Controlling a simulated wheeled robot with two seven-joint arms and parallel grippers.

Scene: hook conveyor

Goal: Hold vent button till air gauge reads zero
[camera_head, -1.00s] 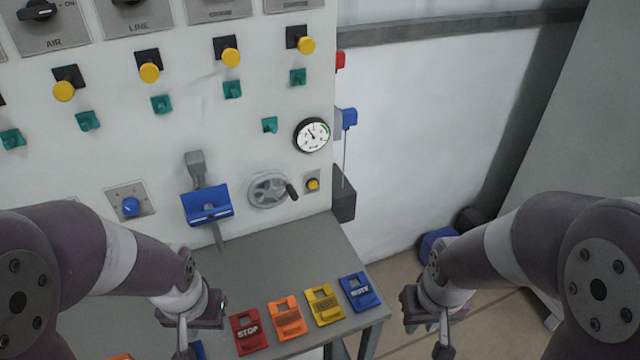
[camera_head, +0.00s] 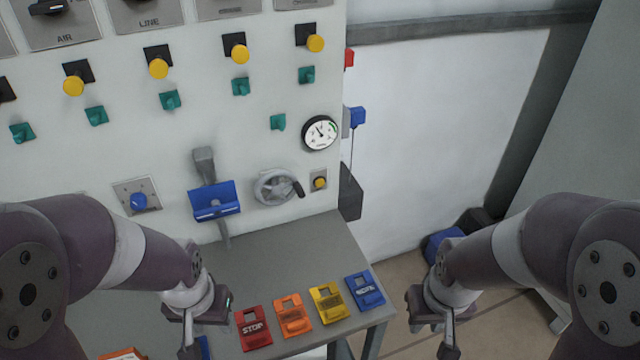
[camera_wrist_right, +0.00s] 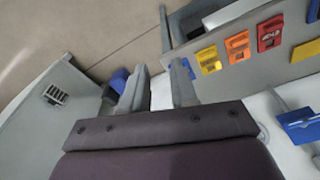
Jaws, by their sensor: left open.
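The air gauge (camera_head: 320,133) is a round white dial with a dark rim, a dark needle and a green mark, near the panel's right edge. Its needle points to the upper left; the figures are too small to read. A small yellow button (camera_head: 320,183) on a grey plate sits below it, right of the handwheel (camera_head: 278,187). My left gripper (camera_head: 207,335) is open at the lower left, in front of the bench and apart from the button. My right gripper (camera_head: 432,335) is right of the bench. In the right wrist view its fingers (camera_wrist_right: 158,90) are apart and empty.
A grey bench (camera_head: 290,250) carries red (camera_head: 254,328), orange (camera_head: 292,315), yellow (camera_head: 328,301) and blue (camera_head: 365,290) tags. A blue holder (camera_head: 214,201) juts from the panel. The floor right of the bench is mostly clear.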

